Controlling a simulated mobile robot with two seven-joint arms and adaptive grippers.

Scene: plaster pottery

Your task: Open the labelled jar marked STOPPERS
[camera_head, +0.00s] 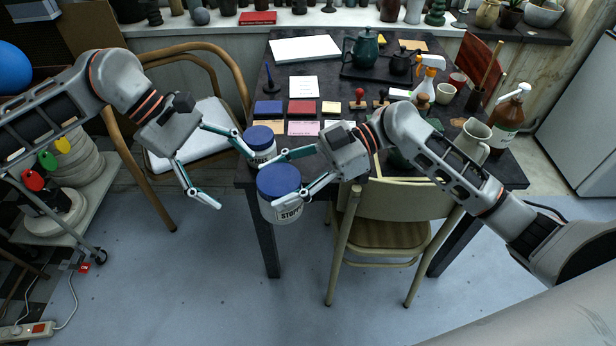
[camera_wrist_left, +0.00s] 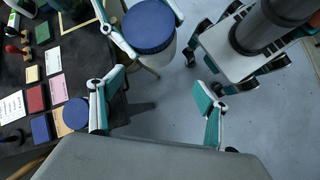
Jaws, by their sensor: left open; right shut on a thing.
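The STOPPERS jar (camera_head: 283,211) is white with a broad blue lid (camera_head: 279,180) seated on top. It is held in the air in front of the table's near edge, roughly upright. My right gripper (camera_head: 266,184) is shut around its sides, one finger on each. In the left wrist view the blue lid (camera_wrist_left: 149,27) shows from above, at the top. My left gripper (camera_head: 228,177) is open and empty, just left of the jar, its fingers spread wide. In the left wrist view my left gripper (camera_wrist_left: 158,82) has the jar just beyond its fingertips, apart from them.
A smaller blue-lidded jar (camera_head: 261,141) stands at the table's near left corner, close behind my left gripper's upper finger. The table (camera_head: 318,68) holds cards, stamps, bottles and a teapot. A chair (camera_head: 385,233) stands below my right arm. The floor in front is clear.

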